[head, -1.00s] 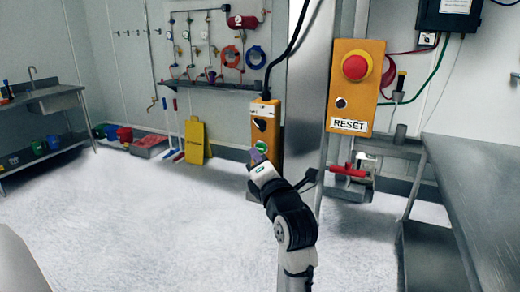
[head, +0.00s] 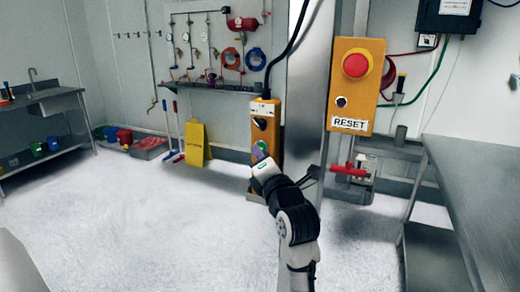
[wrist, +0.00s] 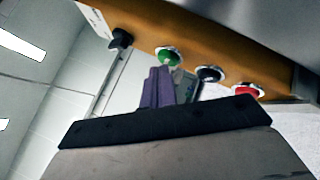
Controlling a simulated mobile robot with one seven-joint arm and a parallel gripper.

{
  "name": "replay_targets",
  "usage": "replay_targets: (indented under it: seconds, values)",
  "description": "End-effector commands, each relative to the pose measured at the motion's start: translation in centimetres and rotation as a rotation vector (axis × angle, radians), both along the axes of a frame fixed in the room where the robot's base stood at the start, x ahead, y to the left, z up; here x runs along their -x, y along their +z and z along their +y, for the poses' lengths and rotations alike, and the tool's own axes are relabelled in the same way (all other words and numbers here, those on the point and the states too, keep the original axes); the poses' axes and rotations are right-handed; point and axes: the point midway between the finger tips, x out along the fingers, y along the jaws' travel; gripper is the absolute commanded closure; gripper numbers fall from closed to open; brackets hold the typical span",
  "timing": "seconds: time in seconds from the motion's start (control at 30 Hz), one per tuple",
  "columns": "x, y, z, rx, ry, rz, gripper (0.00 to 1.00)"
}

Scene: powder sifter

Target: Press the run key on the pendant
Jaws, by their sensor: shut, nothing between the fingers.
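The pendant (head: 267,109) is an orange box hanging on a black cable in front of the steel post. In the wrist view the pendant (wrist: 205,40) shows a black knob (wrist: 120,38), a green key (wrist: 168,56), a black key (wrist: 211,74) and a red key (wrist: 247,91) in a row. My gripper (head: 259,158) is at the pendant's lower part, over the green key's area. In the wrist view its purple fingers (wrist: 158,76) are together and empty, tips right by the green key. I cannot tell whether they touch it. Which key is run cannot be read.
An orange RESET box (head: 355,100) with a red mushroom button is on the post (head: 306,100) to the right. A steel table (head: 480,190) stands at the right. A yellow floor sign (head: 195,145) leans at the back wall. The floor at the left is clear.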

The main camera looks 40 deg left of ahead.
Motion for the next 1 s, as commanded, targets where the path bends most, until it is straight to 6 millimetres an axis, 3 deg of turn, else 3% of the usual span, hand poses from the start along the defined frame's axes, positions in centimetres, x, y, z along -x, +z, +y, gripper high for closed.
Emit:
replay_targets:
  seconds: [0.73,1.0]
  values:
    - [-0.64,0.04,0.11,-0.001,-0.001,0.0,1.0]
    - [0.08,-0.09,-0.06,0.001,0.0,-0.001,1.0]
